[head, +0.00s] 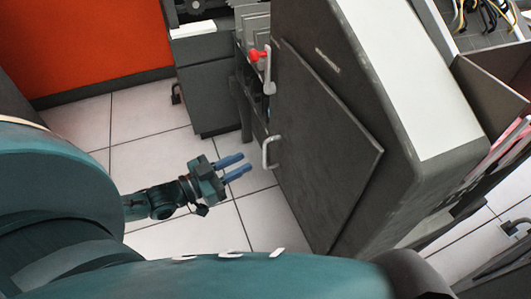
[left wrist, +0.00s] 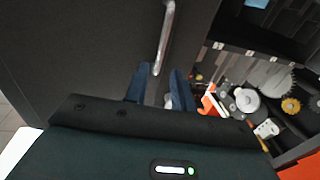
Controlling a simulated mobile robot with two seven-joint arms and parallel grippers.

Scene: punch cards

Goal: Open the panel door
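The panel door (head: 325,150) is a flat dark grey slab on the side of a dark grey cabinet. It looks closed or nearly flush; I cannot tell exactly. Its pale metal handle (head: 267,153) sits near the door's left edge. My left gripper (head: 246,163) is open and empty, with its two blue fingers pointing at the handle and a small gap before it. In the left wrist view the handle (left wrist: 163,42) runs down toward the space between the fingertips (left wrist: 158,72), beside the dark door (left wrist: 80,45). My right gripper is not in view.
A lever with a red knob (head: 257,55) stands above the handle. The left wrist view shows gears (left wrist: 273,82) and an orange-red part (left wrist: 210,102) right of the door. A grey drawer unit (head: 210,95) stands behind. Tiled floor (head: 155,110) is clear around the gripper.

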